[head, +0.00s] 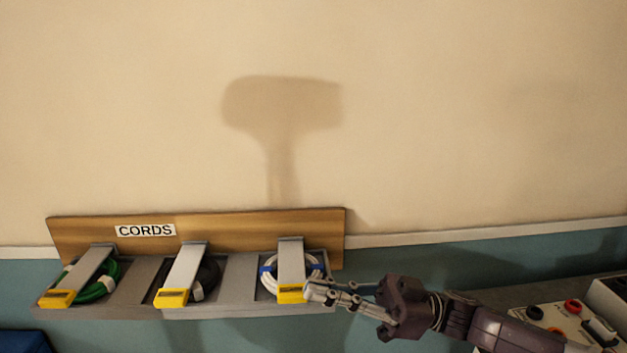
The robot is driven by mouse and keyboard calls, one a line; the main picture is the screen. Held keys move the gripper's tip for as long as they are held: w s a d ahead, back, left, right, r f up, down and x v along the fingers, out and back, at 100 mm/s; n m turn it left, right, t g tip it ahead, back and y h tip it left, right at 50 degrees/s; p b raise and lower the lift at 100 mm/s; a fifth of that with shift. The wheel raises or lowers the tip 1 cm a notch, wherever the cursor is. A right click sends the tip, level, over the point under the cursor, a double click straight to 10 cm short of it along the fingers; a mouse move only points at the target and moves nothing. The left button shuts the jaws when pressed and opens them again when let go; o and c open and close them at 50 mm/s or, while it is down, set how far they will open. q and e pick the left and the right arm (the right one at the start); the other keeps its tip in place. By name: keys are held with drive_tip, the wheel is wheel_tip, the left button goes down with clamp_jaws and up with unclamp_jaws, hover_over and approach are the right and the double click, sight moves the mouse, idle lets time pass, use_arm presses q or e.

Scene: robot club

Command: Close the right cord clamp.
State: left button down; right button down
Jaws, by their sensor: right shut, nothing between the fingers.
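The right cord clamp (291,262) is a grey bar with a yellow end on the wall rack. It lies down across a coiled white cord with blue ties (316,269). My right gripper (308,292) is shut and empty, with its fingertips at the right side of the clamp's yellow end. I cannot tell whether they touch it. The middle clamp (185,267) lies over a black cord (207,279). The left clamp (85,268) lies over a green cord (108,283). My left gripper does not show.
A wooden board (230,231) with a CORDS label (146,230) backs the rack. At the lower right is a pale panel (553,317) with red and black knobs. A blue object (22,343) shows at the lower left. The wall above is bare.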

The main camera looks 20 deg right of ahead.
drive_tip(key=shift+f, duration=0.25)
idle(0.3)
